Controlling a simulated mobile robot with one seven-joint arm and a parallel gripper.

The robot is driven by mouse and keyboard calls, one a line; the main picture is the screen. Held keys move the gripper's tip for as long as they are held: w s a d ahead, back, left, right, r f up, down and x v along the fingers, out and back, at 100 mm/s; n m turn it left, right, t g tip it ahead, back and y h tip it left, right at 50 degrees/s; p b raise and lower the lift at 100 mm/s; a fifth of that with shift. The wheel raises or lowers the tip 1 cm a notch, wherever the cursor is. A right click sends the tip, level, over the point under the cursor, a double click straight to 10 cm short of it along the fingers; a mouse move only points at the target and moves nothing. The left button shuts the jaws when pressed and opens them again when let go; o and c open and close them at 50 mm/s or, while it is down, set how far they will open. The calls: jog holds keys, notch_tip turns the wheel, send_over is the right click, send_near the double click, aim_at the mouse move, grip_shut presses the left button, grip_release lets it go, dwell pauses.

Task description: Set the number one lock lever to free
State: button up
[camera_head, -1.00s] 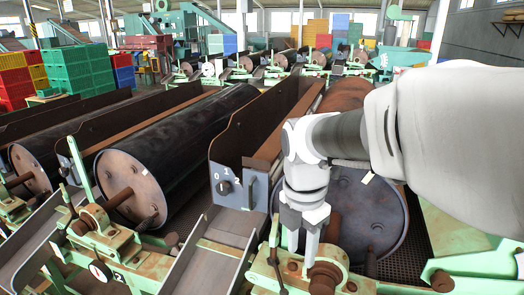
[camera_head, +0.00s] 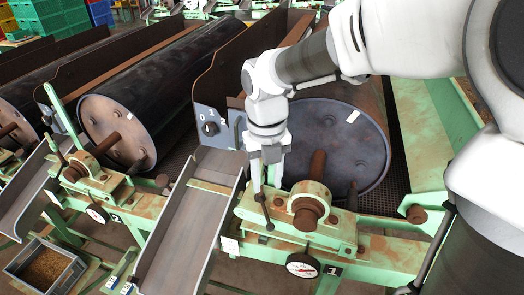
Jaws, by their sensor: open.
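The number one station carries a plate marked "1" (camera_head: 333,270) on its green frame. My gripper (camera_head: 265,187) is open and points down right at the knob. One finger is just above or beside the knob; I cannot tell whether they touch. The gripper hides part of what stands behind it. The grey drum end (camera_head: 335,150) is behind.
A dial gauge (camera_head: 302,265) sits below the bearing. A sloping metal chute (camera_head: 190,235) lies to the left. The number two station has an upright green lever (camera_head: 57,110). A grain-filled tray (camera_head: 46,268) is at lower left.

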aim_at(267, 217)
notch_tip(267, 217, down, 11)
jog(key=shift+d+f+b, duration=0.1)
jog(key=shift+f+b, duration=0.05)
jog(key=shift+b, duration=1)
grip_shut()
dwell(0.5)
